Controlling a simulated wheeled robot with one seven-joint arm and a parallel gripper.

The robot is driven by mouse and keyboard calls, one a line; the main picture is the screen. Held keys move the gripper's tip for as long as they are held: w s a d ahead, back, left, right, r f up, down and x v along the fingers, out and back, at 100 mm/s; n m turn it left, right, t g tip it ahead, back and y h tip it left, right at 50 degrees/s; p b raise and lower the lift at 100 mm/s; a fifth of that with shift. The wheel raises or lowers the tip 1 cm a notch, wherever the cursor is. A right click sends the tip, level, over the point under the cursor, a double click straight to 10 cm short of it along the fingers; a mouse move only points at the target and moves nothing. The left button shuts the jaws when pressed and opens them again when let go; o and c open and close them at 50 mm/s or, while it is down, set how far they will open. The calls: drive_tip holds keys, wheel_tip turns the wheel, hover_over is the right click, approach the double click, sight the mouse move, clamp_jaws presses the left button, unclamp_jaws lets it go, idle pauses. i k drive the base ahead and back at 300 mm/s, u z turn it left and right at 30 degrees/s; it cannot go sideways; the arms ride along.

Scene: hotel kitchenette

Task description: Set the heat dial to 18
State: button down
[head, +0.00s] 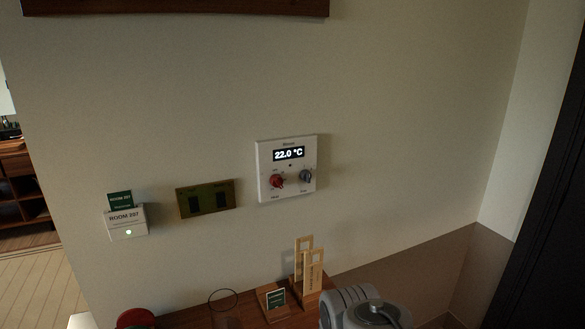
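Below the display are two dials side by side: a red dial (277,181) on the left and a grey-blue dial (305,176) on the right. The small labels around them are too blurred to read, so I cannot tell by text which one is the heat dial. My gripper's fingers are not in view; only a grey part of my arm shows at the bottom right, below the panel and apart from it.
Below, a wooden shelf (240,311) bears wooden tags (308,265) and a small sign (274,299). The wall around the panel is clear.

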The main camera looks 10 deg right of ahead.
sight(276, 180)
drive_tip(key=k, duration=0.45)
drive_tip(key=z, duration=0.9)
drive_tip(key=i, duration=0.75)
drive_tip(key=u, duration=2.9)
